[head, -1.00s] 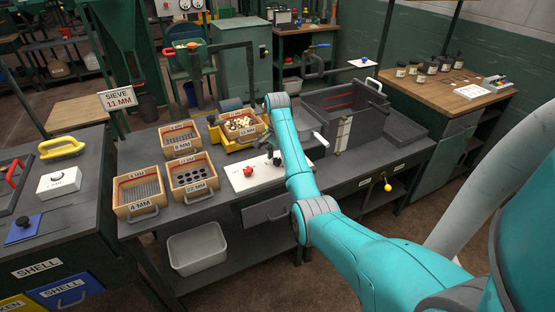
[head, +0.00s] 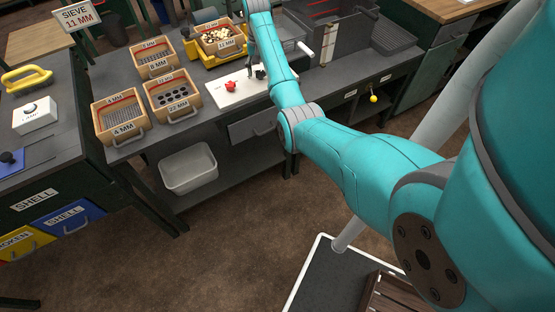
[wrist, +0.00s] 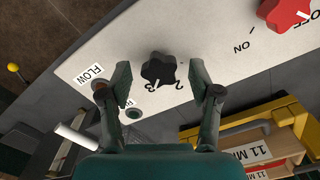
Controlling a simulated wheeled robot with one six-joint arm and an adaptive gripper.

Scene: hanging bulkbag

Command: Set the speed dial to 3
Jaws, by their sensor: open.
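The black star-shaped dial (wrist: 158,70) sits on the white control panel (wrist: 215,50) in the wrist view. The digits 2 and 3 show beside it, upside down, partly covered by the knob. A short pale mark lies on the knob. My gripper (wrist: 160,76) is open, with one finger on each side of the dial; I cannot tell whether either touches it. A red knob (wrist: 283,12) with an ON label is further right. In the head view the panel (head: 222,99) and red knob (head: 231,85) show, while my arm partly hides the dial area.
A FLOW label (wrist: 88,75) is left of the dial. A yellow sieve shaker (head: 204,59) holds an 11 MM sieve (head: 224,46). Several wooden sieves, including the 4 MM sieve (head: 121,136), stand left. A yellow ball handle (head: 374,98) sticks out at the bench front.

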